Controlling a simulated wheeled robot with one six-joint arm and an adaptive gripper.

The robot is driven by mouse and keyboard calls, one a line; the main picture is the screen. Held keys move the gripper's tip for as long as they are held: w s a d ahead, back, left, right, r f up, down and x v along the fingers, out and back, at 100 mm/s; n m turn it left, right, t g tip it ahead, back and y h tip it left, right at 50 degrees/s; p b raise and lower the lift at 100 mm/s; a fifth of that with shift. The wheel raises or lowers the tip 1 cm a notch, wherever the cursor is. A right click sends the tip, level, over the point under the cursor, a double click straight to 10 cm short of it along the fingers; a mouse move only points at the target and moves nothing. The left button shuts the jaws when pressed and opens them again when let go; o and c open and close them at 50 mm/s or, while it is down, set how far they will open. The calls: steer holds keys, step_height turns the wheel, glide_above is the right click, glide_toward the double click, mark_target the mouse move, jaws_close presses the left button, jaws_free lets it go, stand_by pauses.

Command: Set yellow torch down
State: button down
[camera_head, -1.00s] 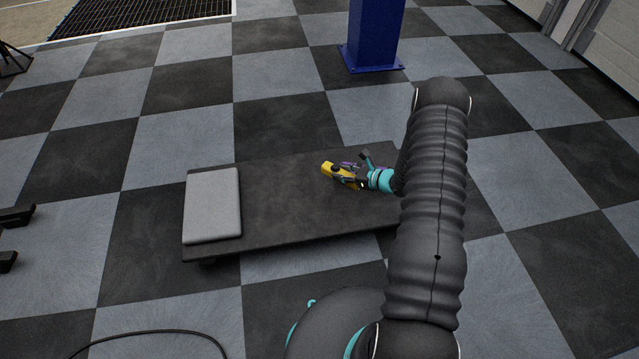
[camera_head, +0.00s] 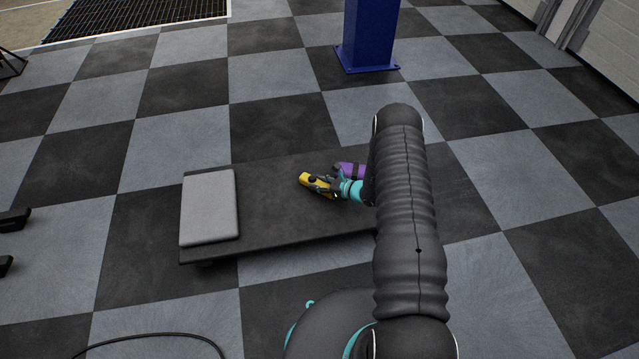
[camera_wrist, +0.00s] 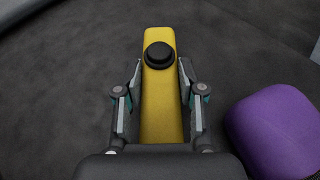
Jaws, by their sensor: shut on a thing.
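The yellow torch (camera_head: 312,182) is a slim yellow body with a round black button, and it is over the dark low table (camera_head: 270,215). In the wrist view the torch (camera_wrist: 160,105) lies between the two fingers of my gripper (camera_wrist: 160,88), which is shut on it. In the head view my gripper (camera_head: 326,184) is at the torch's right end, low over the table's right half. I cannot tell whether the torch touches the tabletop. My arm hides the table's right end.
A purple object (camera_head: 350,169) stands close beside my gripper; it also shows in the wrist view (camera_wrist: 272,135). A closed grey laptop-like slab (camera_head: 209,206) covers the table's left end. The tabletop between slab and torch is clear. A blue post (camera_head: 369,35) stands behind.

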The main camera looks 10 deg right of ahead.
steer(key=shift+f, duration=0.15)
steer(key=c, duration=0.7)
jaws_free()
